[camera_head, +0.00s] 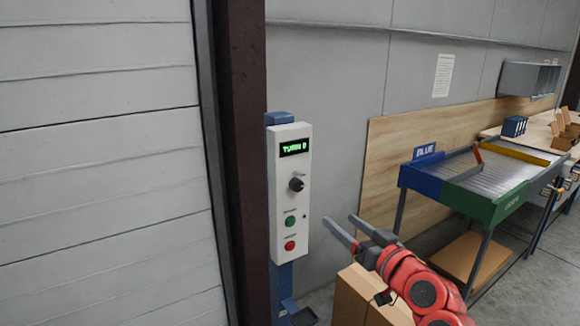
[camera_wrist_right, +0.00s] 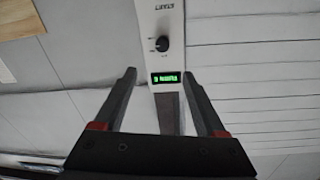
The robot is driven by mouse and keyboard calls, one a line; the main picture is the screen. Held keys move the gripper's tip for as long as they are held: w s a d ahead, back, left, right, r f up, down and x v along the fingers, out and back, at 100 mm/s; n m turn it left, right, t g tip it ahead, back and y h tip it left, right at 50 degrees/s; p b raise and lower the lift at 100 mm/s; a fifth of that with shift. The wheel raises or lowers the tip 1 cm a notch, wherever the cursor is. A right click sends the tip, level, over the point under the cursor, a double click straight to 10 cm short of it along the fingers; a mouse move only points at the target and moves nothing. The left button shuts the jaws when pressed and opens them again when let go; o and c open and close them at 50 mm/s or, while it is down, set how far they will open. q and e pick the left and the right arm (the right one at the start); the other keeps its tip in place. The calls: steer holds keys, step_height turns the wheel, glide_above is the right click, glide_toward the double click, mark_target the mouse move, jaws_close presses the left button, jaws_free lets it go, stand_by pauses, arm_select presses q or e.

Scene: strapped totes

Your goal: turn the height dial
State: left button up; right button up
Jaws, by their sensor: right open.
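The height dial (camera_head: 296,184) is a black knob on a white control box (camera_head: 290,230) on a blue post. It also shows in the right wrist view (camera_wrist_right: 162,44), where the box appears upside down. A display (camera_head: 295,147) above the knob shows green text starting "TURN". My right gripper (camera_head: 340,219) is open and empty, to the right of and lower than the dial in the head view. In the right wrist view its two fingers (camera_wrist_right: 158,72) spread either side of the box, with the dial beyond the tips and apart from them. My left gripper is out of view.
Below the dial are a green button (camera_head: 290,221) and a red button (camera_head: 290,245). A dark pillar (camera_head: 245,150) stands left of the box. Cardboard boxes (camera_head: 352,297) stand under my right arm. A roller table (camera_head: 480,205) is at the right.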

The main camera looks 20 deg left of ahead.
steer(key=p, duration=0.4)
glide_toward(299, 187)
steer(key=x, duration=0.7)
steer(key=shift+s+a, duration=0.1)
steer(key=shift+s, duration=0.05)
steer(key=shift+w+a, duration=0.35)
steer(key=shift+w, duration=0.3)
steer(key=shift+a, duration=0.1)
jaws_close()
